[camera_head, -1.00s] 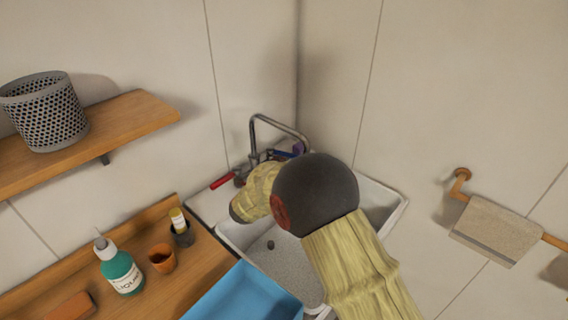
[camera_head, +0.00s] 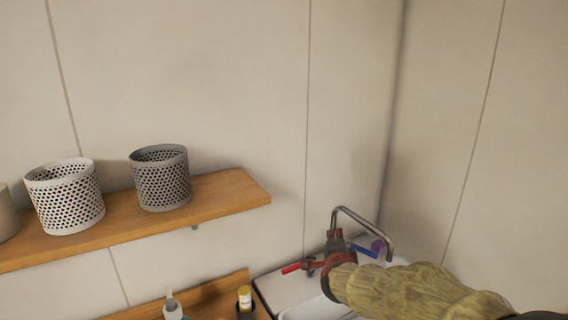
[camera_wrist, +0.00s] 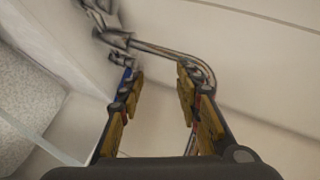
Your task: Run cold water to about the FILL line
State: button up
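The grey metal faucet (camera_head: 337,240) stands at the back of the sink, its spout arching right. Its red handle (camera_head: 291,268) points left and its blue handle (camera_head: 363,251) points right. My gripper (camera_head: 338,264) is in front of the faucet body, small and partly hidden by my sleeve. In the wrist view my gripper (camera_wrist: 160,72) is open, with its yellow-padded fingers apart. The blue handle (camera_wrist: 126,76) shows beside the left fingertip; I cannot tell whether they touch. The white sink (camera_head: 308,308) shows only at its rim. No water stream or FILL line shows.
A wooden shelf (camera_head: 230,196) on the left holds a white perforated basket (camera_head: 66,197) and a grey one (camera_head: 161,178). A small purple object (camera_head: 379,246) is behind the spout.

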jog(key=s+a+r+n+g+y, duration=0.25)
jog(key=s+n, duration=0.25)
jog(key=s, duration=0.5)
jog(key=s+a+r+n+g+y, duration=0.1)
jog(key=s+a+r+n+y, duration=0.15)
jog(key=s+n, duration=0.5)
jog(key=s+d+f+n+g, duration=0.1)
jog(key=s+d, duration=0.1)
jog(key=s, duration=0.6)
jog(key=s+d+f+n+g+h, duration=0.1)
jog(key=s+d+f+n+g, duration=0.1)
jog(key=s, duration=0.6)
jog(key=s+d+f+n+g+h, duration=0.1)
jog(key=s+d+n, duration=0.1)
jog(key=s, duration=0.6)
jog(key=shift+s+d+f, duration=0.3)
jog(key=shift+d, duration=0.15)
jog(key=shift+g, duration=0.25)
dwell(3.1)
